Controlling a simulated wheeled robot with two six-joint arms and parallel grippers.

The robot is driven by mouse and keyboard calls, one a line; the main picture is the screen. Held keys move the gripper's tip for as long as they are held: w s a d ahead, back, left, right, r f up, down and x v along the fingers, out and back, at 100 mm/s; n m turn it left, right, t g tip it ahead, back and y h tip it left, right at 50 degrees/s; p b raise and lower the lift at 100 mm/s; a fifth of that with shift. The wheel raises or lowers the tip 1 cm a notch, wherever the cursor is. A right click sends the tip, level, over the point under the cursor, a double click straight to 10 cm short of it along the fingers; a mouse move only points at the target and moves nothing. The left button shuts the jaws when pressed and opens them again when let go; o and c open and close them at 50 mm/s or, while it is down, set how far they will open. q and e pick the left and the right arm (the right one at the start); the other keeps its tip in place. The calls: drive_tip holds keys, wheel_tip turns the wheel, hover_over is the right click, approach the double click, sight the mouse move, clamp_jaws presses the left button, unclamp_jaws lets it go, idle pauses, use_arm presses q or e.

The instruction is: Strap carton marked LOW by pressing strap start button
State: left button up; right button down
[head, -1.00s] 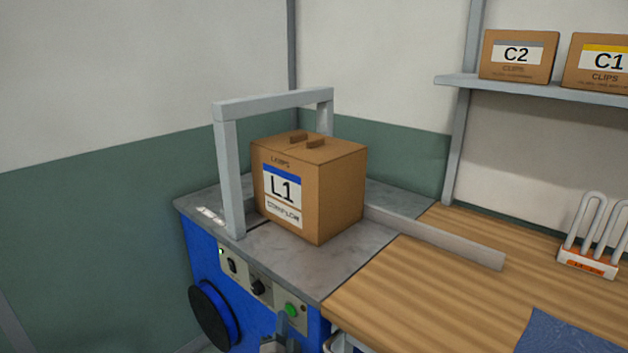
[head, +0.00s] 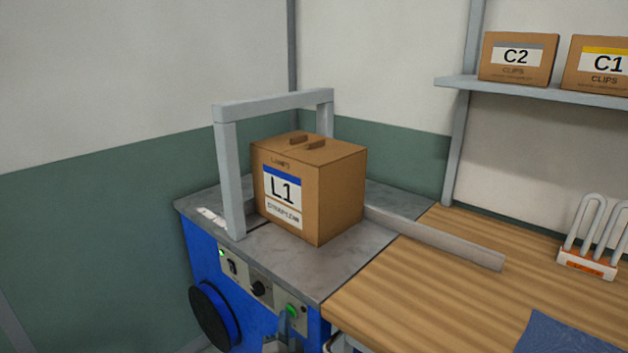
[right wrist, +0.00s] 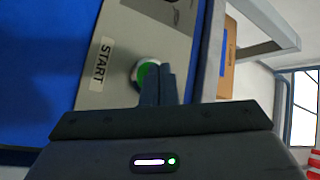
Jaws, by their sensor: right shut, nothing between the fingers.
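A brown carton marked L1 (head: 312,190) sits on the grey top of the strapping machine (head: 290,262), beside and partly under its grey arch (head: 228,180). The small print under L1 is too blurred to read surely. The green start button (head: 292,311) is on the machine's front panel; in the right wrist view the button (right wrist: 145,73) sits beside a START label (right wrist: 102,62). My right gripper (head: 284,318) is shut and empty. Its fingertips (right wrist: 160,75) are at the button and cover part of it; I cannot tell whether they press it. My left gripper is not in view.
The panel also has a black knob (head: 258,288), a switch (head: 232,267) and a small green light (head: 222,253). A black reel (head: 208,318) is on the machine's side. A wooden bench (head: 430,290) adjoins on the right, with a low grey rail (head: 440,238).

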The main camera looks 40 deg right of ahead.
idle(0.4)
drive_tip(key=shift+a, duration=0.35)
drive_tip(key=a, duration=0.6)
drive_tip(key=shift+s+p, duration=0.25)
drive_tip(key=shift+p, duration=0.1)
idle(0.7)
